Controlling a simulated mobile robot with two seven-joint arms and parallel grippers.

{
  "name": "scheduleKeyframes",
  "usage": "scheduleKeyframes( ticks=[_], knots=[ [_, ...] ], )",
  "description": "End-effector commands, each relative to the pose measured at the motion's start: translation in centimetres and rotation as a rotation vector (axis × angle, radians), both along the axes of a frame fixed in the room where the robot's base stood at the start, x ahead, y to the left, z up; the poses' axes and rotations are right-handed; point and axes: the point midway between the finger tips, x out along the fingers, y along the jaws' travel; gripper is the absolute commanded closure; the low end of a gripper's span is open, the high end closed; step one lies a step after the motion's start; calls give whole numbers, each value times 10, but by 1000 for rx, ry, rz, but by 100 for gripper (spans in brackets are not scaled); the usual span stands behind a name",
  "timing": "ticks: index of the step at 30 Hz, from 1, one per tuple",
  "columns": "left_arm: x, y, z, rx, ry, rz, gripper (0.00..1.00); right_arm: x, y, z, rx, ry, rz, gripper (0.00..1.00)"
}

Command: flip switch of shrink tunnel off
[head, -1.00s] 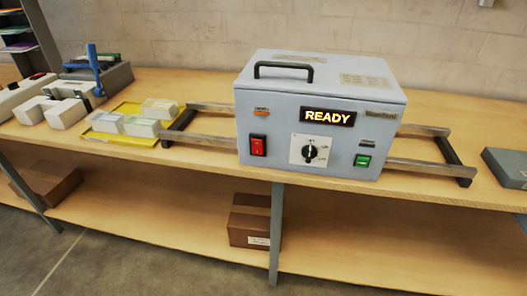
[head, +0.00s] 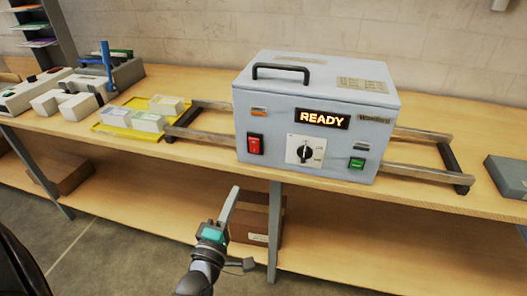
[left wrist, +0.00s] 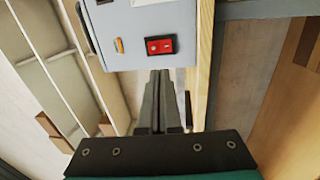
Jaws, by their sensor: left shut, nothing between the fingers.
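The shrink tunnel (head: 310,115) is a grey box on the bench with a lit READY display (head: 322,119). Its red rocker switch (head: 255,145) is at the front left; a green switch (head: 357,164) is at the front right, with a black dial (head: 305,153) between them. My left gripper (head: 234,190) is shut and empty, in front of and below the red switch, apart from it. In the left wrist view the red switch (left wrist: 160,45) lies just beyond the shut fingertips (left wrist: 160,73). My right gripper is not in view.
Metal rails (head: 410,179) stick out on both sides of the tunnel. A yellow tray (head: 112,128) with several small boxes is on the left. A grey block (head: 507,174) lies at the right. A cardboard box (head: 250,218) stands on the lower shelf, behind my gripper.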

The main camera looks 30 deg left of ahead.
Motion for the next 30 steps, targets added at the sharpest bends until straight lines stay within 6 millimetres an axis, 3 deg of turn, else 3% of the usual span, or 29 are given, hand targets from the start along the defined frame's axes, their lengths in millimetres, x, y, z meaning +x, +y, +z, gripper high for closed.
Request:
scheduleKeyframes(
  ticks=[4, 17, 30],
  knots=[
    [0, 3, 11, -29, -35, 6, 100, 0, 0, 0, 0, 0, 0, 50],
    [6, 5, 12, -26, -34, 7, 100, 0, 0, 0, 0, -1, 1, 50],
    [72, 20, 23, -25, -36, 6, 100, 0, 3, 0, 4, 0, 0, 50]
  ],
)
